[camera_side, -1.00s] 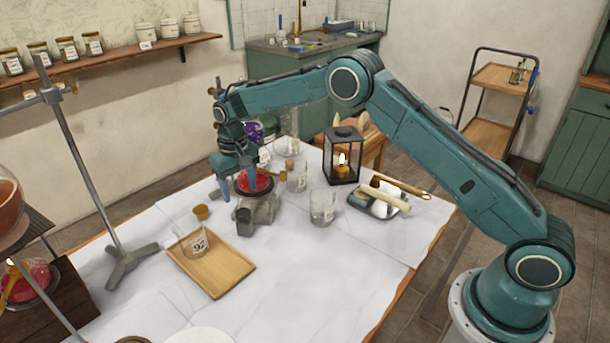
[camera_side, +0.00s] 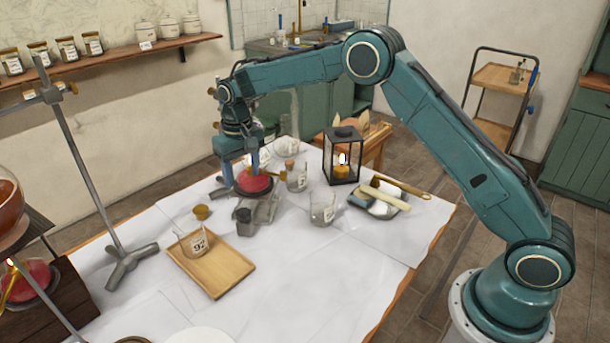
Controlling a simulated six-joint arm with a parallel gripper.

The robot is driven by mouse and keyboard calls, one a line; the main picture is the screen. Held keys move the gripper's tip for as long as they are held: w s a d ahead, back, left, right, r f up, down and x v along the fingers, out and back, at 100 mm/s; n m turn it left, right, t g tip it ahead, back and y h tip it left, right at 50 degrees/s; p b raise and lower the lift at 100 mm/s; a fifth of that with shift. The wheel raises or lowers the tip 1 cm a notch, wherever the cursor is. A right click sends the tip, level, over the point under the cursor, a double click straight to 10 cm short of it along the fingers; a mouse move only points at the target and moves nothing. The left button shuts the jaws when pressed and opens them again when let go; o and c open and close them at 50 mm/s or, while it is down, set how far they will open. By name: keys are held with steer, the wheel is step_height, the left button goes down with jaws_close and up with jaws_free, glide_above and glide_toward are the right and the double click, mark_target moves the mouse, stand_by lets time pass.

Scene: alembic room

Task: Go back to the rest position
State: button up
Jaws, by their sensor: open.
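My gripper (camera_side: 240,180) points down over the far part of the white-covered table (camera_side: 300,270). Its two blue fingers are apart, one on the left and one on the right. Nothing shows held between the fingers. I cannot tell whether a fingertip touches the dish.
A lantern with a lit candle (camera_side: 342,158) stands right of the gripper. A corked jar (camera_side: 295,176) and a glass beaker (camera_side: 322,208) are close by. A wooden tray (camera_side: 225,270) with a labelled beaker (camera_side: 196,242) lies in front. A metal stand (camera_side: 88,180) rises at left. The front right tabletop is clear.

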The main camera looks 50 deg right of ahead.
steer(key=s+d+r+t, duration=0.1)
steer(key=s+d+r, duration=0.1)
steer(key=s+r, duration=0.8)
steer(key=s+d+r+t, duration=0.2)
steer(key=s+r, duration=0.7)
steer(key=s+d+f+n+t, duration=0.1)
steer(key=s+f+t, duration=0.1)
steer(key=s, duration=2)
steer(key=shift+s+d, duration=0.15)
steer(key=shift+d, duration=0.15)
